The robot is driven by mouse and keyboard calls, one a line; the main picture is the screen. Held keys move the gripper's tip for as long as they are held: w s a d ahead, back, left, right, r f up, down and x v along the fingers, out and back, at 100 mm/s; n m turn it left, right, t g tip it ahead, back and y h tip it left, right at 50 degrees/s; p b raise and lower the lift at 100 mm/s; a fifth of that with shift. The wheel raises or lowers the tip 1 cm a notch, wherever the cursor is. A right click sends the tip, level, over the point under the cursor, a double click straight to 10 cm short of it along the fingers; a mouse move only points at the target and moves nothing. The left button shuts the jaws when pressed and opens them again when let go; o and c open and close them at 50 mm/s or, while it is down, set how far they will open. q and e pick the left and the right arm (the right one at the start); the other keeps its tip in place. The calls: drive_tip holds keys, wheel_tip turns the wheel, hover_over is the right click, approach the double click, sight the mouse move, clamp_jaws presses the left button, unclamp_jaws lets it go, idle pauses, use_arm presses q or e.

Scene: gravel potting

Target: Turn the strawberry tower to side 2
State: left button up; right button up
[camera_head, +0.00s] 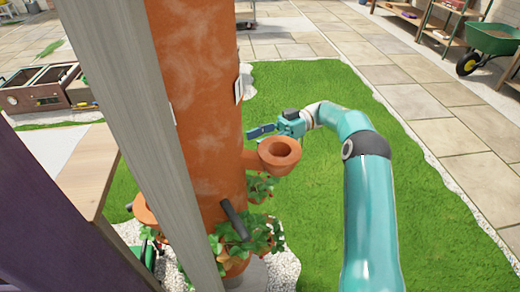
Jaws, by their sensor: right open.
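The strawberry tower (205,110) is a tall terracotta column standing upright in the left middle, its top cut off by the frame. An empty cup-shaped pocket (279,153) juts from its right side. Green plants (255,235) grow from lower pockets, and a dark bar (233,219) sticks out above them. A small white plate (238,90) sits on the tower's right edge; I cannot read it. My right gripper (262,131) is open and empty, just behind and above the cup pocket, close to the tower; I cannot tell whether it touches. My left gripper is not in view.
A grey wooden post (130,110) stands in front and hides part of the tower. A wooden bench top (88,170) is at the left, wooden crates (45,88) behind it. Lawn (440,200) lies open to the right; a green wheelbarrow (492,40) stands far right.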

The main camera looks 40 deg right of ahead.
drive_tip(key=shift+r, duration=1.9)
drive_tip(key=shift+c, duration=0.2)
drive_tip(key=shift+c, duration=1.2)
drive_tip(key=shift+d+r+t+y+p, duration=0.15)
drive_tip(key=shift+r+t+y+p, duration=0.15)
drive_tip(key=shift+r+t+p, duration=0.25)
drive_tip(key=c, duration=0.6)
drive_tip(key=r+m+t+p, duration=0.1)
drive_tip(key=t+p, duration=0.1)
drive_tip(key=d+r+m+t+p, duration=0.1)
drive_tip(key=t+p, duration=0.1)
drive_tip(key=shift+d+r+t, duration=0.15)
drive_tip(key=shift+r+t, duration=0.1)
drive_tip(key=shift+r, duration=0.15)
clamp_jaws()
drive_tip(key=s+d+m+t+h+p, duration=0.3)
drive_tip(key=s+m+t+h+p, duration=0.55)
drive_tip(key=h, duration=0.45)
drive_tip(key=w+a+p, duration=0.2)
drive_tip(key=w, duration=0.5)
drive_tip(key=w+a+f+t+p, duration=0.1)
drive_tip(key=w+a+p, duration=0.1)
drive_tip(key=w, duration=0.5)
drive_tip(key=shift+w+a+m+p, duration=0.25)
drive_tip(key=shift+w+m+p, duration=0.1)
drive_tip(key=shift+w+p, duration=0.05)
